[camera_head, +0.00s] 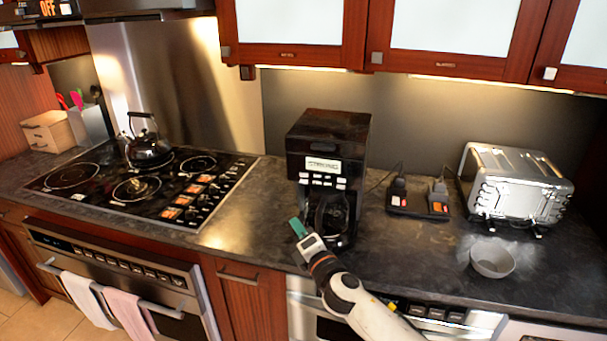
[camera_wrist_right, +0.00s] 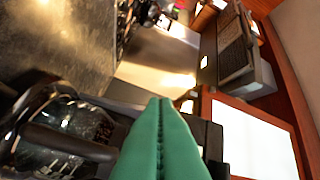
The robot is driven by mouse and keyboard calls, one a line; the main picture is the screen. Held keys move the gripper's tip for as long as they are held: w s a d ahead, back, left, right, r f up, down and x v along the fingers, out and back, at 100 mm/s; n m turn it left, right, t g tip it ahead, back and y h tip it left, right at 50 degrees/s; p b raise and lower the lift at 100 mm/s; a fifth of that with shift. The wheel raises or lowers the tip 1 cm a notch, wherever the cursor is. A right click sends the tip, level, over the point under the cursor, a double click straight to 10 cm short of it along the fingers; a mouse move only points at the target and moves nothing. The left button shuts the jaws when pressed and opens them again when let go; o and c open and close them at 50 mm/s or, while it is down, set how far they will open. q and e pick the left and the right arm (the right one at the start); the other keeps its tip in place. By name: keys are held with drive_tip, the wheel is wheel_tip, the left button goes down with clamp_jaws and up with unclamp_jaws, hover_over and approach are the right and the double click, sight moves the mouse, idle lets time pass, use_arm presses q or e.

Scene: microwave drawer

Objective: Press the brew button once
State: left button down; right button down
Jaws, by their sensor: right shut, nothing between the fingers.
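A black coffee maker (camera_head: 327,150) stands upright on the dark counter against the back wall. Its front has a small lit display (camera_head: 323,165) with a row of pale buttons (camera_head: 322,182) below it; which one is the brew button is too small to tell. A glass carafe (camera_head: 331,214) sits in its lower part. My right gripper (camera_head: 298,228), with green fingers, is in front of the coffee maker, low and to the left of the carafe. Its fingers are shut with nothing between them. The wrist view shows the closed fingers (camera_wrist_right: 163,125) beside the carafe (camera_wrist_right: 65,130). My left gripper is not in view.
A stove (camera_head: 140,185) with a kettle (camera_head: 148,145) is at left. A black power strip (camera_head: 417,200), a metal toaster (camera_head: 517,185) and a grey bowl (camera_head: 492,260) are at right. Cabinets (camera_head: 400,35) hang above. The counter between stove and coffee maker is clear.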

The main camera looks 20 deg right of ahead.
sight(304, 175)
wheel_tip(304, 175, up, 7)
drive_tip(key=a+n+t+y, duration=0.1)
drive_tip(key=n, duration=0.1)
drive_tip(key=shift+s+a+f, duration=0.15)
drive_tip(key=shift+s+a, duration=0.05)
drive_tip(key=shift+s, duration=0.15)
drive_tip(key=w+d+b, duration=0.2)
drive_tip(key=w+d, duration=0.3)
drive_tip(key=w, duration=0.2)
drive_tip(key=shift+w, duration=0.15)
drive_tip(key=shift+w, duration=0.1)
idle(1.8)
drive_tip(key=shift+w+d+b, duration=0.25)
drive_tip(key=shift+b, duration=0.1)
